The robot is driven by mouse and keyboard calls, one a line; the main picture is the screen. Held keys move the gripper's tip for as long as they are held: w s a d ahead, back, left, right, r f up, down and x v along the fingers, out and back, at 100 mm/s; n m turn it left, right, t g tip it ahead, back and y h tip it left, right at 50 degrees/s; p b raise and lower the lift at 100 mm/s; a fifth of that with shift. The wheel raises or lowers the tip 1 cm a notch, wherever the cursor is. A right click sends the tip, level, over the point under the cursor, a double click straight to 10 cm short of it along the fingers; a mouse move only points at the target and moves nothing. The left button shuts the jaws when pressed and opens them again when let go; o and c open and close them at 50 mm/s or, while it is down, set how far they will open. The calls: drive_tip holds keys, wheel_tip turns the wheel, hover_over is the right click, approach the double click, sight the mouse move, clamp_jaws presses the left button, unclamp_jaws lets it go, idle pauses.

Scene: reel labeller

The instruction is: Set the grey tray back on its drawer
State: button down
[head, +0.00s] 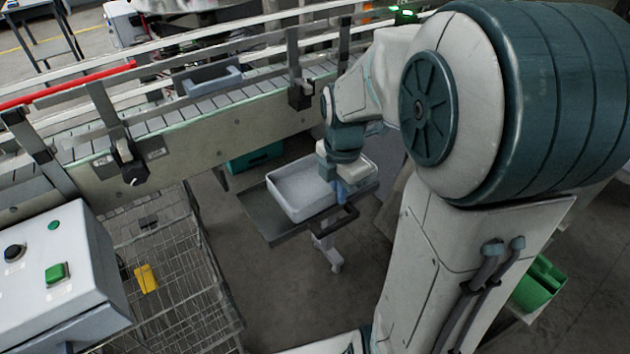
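The light grey tray (296,208) is an open, shallow box in the middle of the head view. It is over a dark grey drawer (257,208), whose flat surface shows to the left of the tray and below it. I cannot tell whether the tray rests on the drawer or is held just above it. My gripper (343,192) points down at the tray's right end, with its bluish fingers at the wall there. Whether the fingers are closed on the wall is too small to tell. A dark handle (336,221) is on the drawer's near side.
A conveyor (200,145) with metal posts runs behind the drawer, with a blue-grey bin (212,80) on it. A wire cage cart (165,265) holding a yellow item (146,279) and a control box (50,285) stand at left. A green bin (540,284) is at lower right.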

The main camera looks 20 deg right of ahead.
sight(322, 183)
drive_tip(key=w+f, duration=0.1)
drive_tip(key=w, duration=0.1)
drive_tip(key=w+a+f, duration=0.1)
drive_tip(key=w, duration=0.1)
drive_tip(key=w+a+f, duration=0.1)
drive_tip(key=shift+w+f, duration=0.35)
drive_tip(key=shift+w, duration=0.05)
drive_tip(key=shift+f, duration=1.95)
drive_tip(key=shift+f, duration=0.15)
drive_tip(key=c, duration=2)
unclamp_jaws()
drive_tip(key=shift+o, duration=0.4)
